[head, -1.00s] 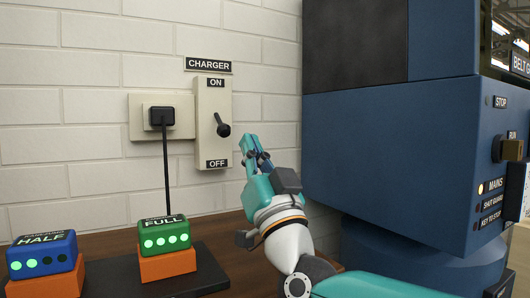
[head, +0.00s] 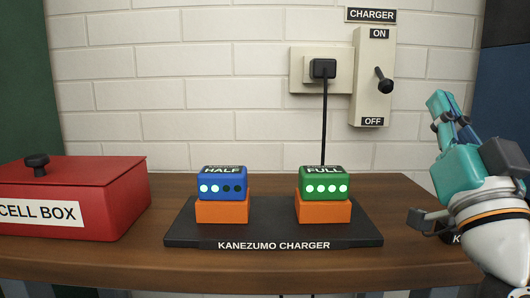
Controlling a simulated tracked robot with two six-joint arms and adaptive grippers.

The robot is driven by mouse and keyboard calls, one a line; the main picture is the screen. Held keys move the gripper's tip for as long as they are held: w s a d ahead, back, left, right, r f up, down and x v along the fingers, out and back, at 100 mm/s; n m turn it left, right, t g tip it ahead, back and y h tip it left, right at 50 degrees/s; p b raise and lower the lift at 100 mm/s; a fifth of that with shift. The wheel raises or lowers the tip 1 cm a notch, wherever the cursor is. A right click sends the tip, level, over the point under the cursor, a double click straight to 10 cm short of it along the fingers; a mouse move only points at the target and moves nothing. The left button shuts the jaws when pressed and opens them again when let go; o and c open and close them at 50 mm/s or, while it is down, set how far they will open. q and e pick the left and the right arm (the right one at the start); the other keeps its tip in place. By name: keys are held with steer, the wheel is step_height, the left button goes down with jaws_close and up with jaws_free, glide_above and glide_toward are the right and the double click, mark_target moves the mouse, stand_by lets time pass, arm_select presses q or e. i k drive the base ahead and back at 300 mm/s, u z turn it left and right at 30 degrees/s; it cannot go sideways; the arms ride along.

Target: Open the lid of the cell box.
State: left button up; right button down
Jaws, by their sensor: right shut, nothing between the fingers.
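The red cell box (head: 122,212) stands on the bench at the left of the head view, cut off by the left edge. Its red lid (head: 85,170) lies shut on top, with a black knob (head: 37,163) on it. A white label on the front reads CELL BOX. My right gripper (head: 440,103) is at the right, far from the box, shut and empty, with its fingers pointing up. My left gripper is not in view.
A black charger base (head: 276,232) at the bench's middle holds a blue HALF cell (head: 222,186) and a green FULL cell (head: 324,186) in orange holders. The charger switch (head: 383,80) is on the brick wall. Bare bench (head: 165,205) separates box and charger.

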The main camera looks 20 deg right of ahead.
mark_target(42, 168)
steer(key=k, duration=1)
